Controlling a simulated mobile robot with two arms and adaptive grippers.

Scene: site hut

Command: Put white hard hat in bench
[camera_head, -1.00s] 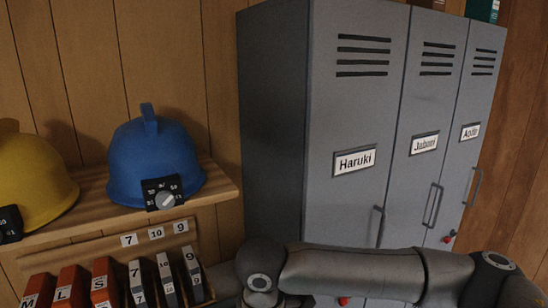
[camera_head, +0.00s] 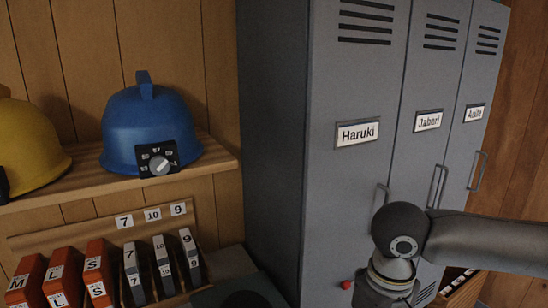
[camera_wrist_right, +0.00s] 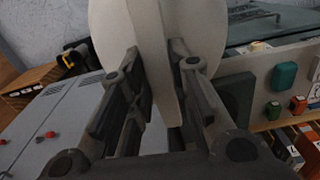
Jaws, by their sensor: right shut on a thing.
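The white hard hat (camera_wrist_right: 205,28) fills the upper middle of the right wrist view, partly cut off by the top edge. My right gripper (camera_wrist_right: 155,70) is shut on the hat's raised ridge, with a finger on each side of it. The head view shows my right arm in front of the lockers, but not its gripper or the hat. My left gripper is in neither view. I cannot make out the bench for certain; a dark flat surface (camera_head: 215,297) shows at the bottom of the head view.
Grey lockers (camera_head: 345,215) stand at centre right. A blue hard hat (camera_head: 150,125) and a yellow hard hat (camera_head: 30,150) rest on a wooden shelf (camera_head: 90,188) at left. Red and grey labelled blocks (camera_head: 100,270) stand below it.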

